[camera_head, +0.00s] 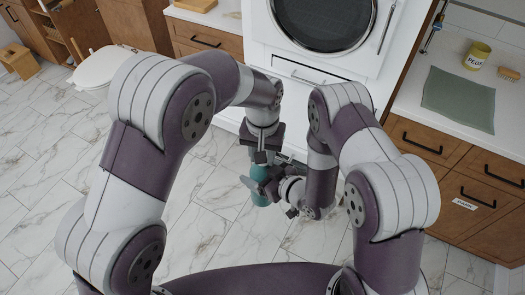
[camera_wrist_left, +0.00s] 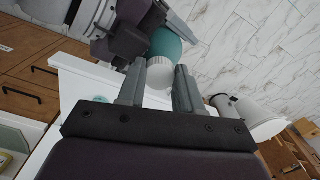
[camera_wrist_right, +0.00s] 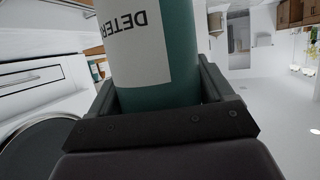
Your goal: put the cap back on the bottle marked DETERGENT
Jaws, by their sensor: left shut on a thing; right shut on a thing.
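The teal bottle (camera_head: 261,190) is held over the floor in front of the white machine. In the right wrist view, the bottle (camera_wrist_right: 185,60) has a white label reading "DETER", upside down, with the rest hidden. My right gripper (camera_wrist_right: 160,85) is shut on its body; in the head view the right gripper (camera_head: 268,187) reaches it from the right. My left gripper (camera_wrist_left: 157,85) is shut on the white cap (camera_wrist_left: 160,73), at the end of the teal bottle (camera_wrist_left: 166,44). I cannot tell whether the cap is seated or just against the bottle. My left gripper (camera_head: 263,155) is just above the bottle.
The white front-loading machine (camera_head: 325,65) stands ahead. The right counter holds a grey-green mat (camera_head: 458,98), a yellow container marked PEGS (camera_head: 477,56) and a small brown item (camera_head: 508,73). Wooden drawers (camera_head: 470,190) are below. The marble-tiled floor (camera_head: 215,240) is clear.

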